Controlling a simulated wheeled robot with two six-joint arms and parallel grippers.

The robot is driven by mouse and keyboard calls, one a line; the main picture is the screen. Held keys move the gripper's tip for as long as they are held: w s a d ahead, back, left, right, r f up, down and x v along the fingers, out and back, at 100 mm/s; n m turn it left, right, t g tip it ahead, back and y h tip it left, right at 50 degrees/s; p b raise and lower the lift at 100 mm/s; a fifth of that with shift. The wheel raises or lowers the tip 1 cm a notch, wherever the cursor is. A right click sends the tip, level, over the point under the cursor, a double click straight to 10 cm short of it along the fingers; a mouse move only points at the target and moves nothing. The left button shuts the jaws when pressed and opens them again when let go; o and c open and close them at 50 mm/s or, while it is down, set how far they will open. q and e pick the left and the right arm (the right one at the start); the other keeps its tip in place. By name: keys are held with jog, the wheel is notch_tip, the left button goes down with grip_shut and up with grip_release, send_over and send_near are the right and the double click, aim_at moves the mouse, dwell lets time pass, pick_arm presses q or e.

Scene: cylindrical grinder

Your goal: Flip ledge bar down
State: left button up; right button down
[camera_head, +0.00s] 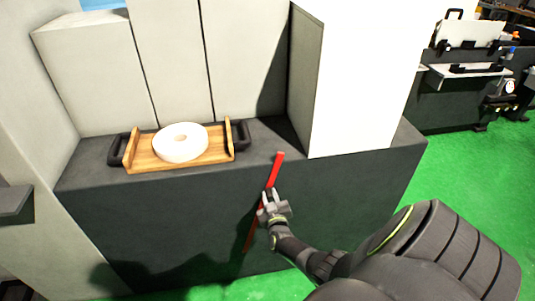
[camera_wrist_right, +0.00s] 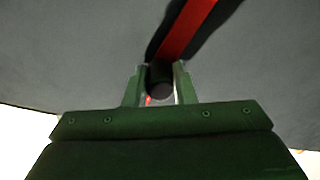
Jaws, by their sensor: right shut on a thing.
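The red ledge bar (camera_head: 276,172) stands tilted against the dark front of the machine's ledge, its upper end close to the ledge's top edge and its lower end down the front face. My right gripper (camera_head: 267,198) is shut on the bar around its middle. In the right wrist view the bar (camera_wrist_right: 186,28) runs up and to the right from between the fingers of my right gripper (camera_wrist_right: 160,85). The fingers hide part of the bar. My left gripper is not in view.
A tall white cabinet block (camera_head: 360,75) rises behind at right. Green floor (camera_head: 460,160) lies open to the right.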

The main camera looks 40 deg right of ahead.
jog(key=shift+s+d+f, duration=0.1)
jog(key=c, duration=1.2)
grip_release()
jog(key=shift+s+a, duration=0.2)
jog(key=shift+s, duration=0.05)
jog(key=p+v, duration=0.2)
jog(key=v, duration=1.4)
jog(key=shift+s+a+p, duration=0.25)
jog(key=shift+s+p, duration=0.1)
jog(key=shift+p, duration=0.05)
jog(key=shift+f, duration=0.1)
